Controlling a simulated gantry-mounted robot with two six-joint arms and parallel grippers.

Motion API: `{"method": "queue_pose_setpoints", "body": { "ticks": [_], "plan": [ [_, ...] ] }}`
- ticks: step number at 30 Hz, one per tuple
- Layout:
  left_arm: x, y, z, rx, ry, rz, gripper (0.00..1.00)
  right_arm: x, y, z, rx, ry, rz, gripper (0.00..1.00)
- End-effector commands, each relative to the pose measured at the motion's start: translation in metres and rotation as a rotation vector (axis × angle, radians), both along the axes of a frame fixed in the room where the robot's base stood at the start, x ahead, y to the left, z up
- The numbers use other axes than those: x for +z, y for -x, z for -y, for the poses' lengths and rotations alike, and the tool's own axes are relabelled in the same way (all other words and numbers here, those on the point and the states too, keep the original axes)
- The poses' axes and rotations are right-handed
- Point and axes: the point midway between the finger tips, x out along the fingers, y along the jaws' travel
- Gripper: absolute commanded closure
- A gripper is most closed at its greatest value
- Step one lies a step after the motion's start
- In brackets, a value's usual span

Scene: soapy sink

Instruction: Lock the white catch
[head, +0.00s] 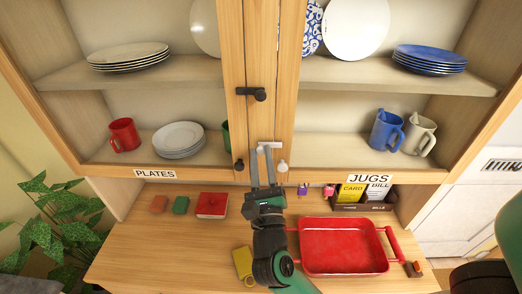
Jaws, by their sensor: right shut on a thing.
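The white catch (275,145) sits low on the middle post of the wooden cabinet, between the two doors. Its top bar lies roughly level. My right gripper (262,155) reaches up from below and is shut on the catch's lower part, which the fingers partly hide. A white knob (282,166) is just right of the fingers and a black knob (239,165) just left. A black catch (255,93) lies roughly level higher on the same post. My left gripper is not in view.
Below are a red tray (343,222), a yellow mug (243,262), a red book-like block (212,204) and a card box (362,207). Shelves hold white plates (180,137), blue plates (430,58) and jugs (386,130). A plant (50,215) stands at left.

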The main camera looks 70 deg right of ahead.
Motion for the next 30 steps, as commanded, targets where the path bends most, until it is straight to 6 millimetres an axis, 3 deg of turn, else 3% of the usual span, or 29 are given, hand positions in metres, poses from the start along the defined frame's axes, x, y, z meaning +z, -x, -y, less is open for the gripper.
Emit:
{"method": "queue_pose_setpoints", "body": {
  "ticks": [4,5,10,20,23,30],
  "plan": [
    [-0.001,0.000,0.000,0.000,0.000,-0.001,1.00,0.000,0.000,0.000,0.000,0.002,0.001,1.00],
    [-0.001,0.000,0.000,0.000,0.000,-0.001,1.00,0.000,0.000,0.000,0.000,0.002,0.001,0.70],
    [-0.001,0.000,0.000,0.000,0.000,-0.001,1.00,0.000,0.000,0.000,0.000,0.001,0.002,0.42],
    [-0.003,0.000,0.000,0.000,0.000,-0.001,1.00,-0.002,0.001,-0.003,0.001,0.001,0.002,0.42],
    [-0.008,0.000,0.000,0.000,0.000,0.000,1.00,-0.009,0.006,-0.014,0.004,0.000,0.001,0.42],
    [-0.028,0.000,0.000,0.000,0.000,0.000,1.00,-0.031,0.029,-0.061,0.009,0.001,0.001,0.42]
  ]
}}
